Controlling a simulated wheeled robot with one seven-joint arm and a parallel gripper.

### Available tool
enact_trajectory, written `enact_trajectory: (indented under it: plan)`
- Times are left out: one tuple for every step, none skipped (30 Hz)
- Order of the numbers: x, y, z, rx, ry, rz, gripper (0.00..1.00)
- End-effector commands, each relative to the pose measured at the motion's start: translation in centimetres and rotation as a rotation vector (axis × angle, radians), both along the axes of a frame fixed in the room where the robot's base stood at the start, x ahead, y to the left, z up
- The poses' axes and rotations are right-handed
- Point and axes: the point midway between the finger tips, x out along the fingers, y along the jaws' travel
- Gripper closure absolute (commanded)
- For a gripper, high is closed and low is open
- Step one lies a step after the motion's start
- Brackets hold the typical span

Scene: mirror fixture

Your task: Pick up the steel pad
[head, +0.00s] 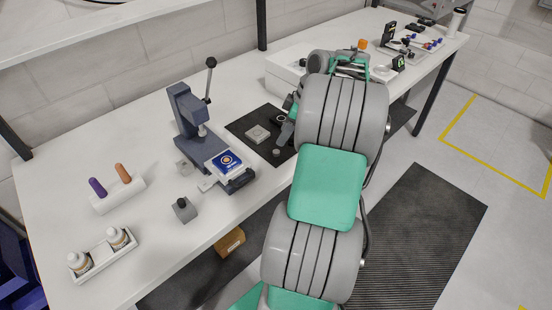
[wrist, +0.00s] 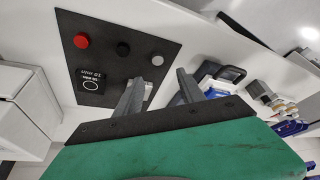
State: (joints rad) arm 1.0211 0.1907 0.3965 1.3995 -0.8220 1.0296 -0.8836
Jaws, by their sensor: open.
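The steel pad appears to be the small grey disc (wrist: 157,60) on the black mat in the wrist view. It also shows near the mat's front corner in the head view (head: 276,152). My gripper (wrist: 157,80) is open, and its two grey fingers reach toward the disc side of the mat. The disc shows just beyond the fingertips, between them in the picture, and I cannot tell the height gap. In the head view my gripper (head: 285,135) is over the mat's right side, partly hidden by my arm.
The black mat (wrist: 112,24) also bears a red disc (wrist: 81,41), a black disc (wrist: 123,48) and a black square piece (wrist: 90,80). A light grey square block (head: 258,134) lies beside my gripper. A blue-grey lever press (head: 190,125) stands left of the mat.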

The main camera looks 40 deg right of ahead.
Motion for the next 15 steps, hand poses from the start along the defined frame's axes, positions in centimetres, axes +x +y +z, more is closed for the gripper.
enact_trajectory:
  plan:
    - [-0.2, -0.6, -0.7, 0.001, -0.005, 0.011, 0.54]
    - [-0.2, -0.6, -1.0, 0.001, -0.007, 0.015, 0.54]
    - [0.0, -0.5, -1.4, 0.002, -0.008, 0.02, 0.54]
    - [0.2, -0.3, -1.8, 0.002, -0.007, 0.019, 0.54]
    - [0.3, -0.2, -2.2, 0.001, -0.008, 0.019, 0.54]
    - [0.4, -0.1, -2.7, 0.001, -0.007, 0.018, 0.54]
    - [0.5, 0.0, -3.0, 0.002, -0.006, 0.018, 0.54]
    - [0.6, 0.1, -3.4, 0.001, -0.007, 0.017, 0.54]
    - [0.7, 0.3, -4.0, 0.002, -0.005, 0.017, 0.54]
    - [0.9, 0.4, -4.5, 0.003, -0.005, 0.017, 0.54]
    - [1.0, 0.5, -5.0, 0.002, -0.006, 0.017, 0.54]
    - [1.2, 0.6, -5.8, 0.003, -0.004, 0.016, 0.54]
    - [1.4, 0.7, -6.3, 0.002, -0.006, 0.017, 0.54]
    - [1.5, 0.8, -6.6, 0.002, -0.006, 0.016, 0.54]
    - [1.7, 0.9, -7.1, -0.001, -0.007, 0.016, 0.54]
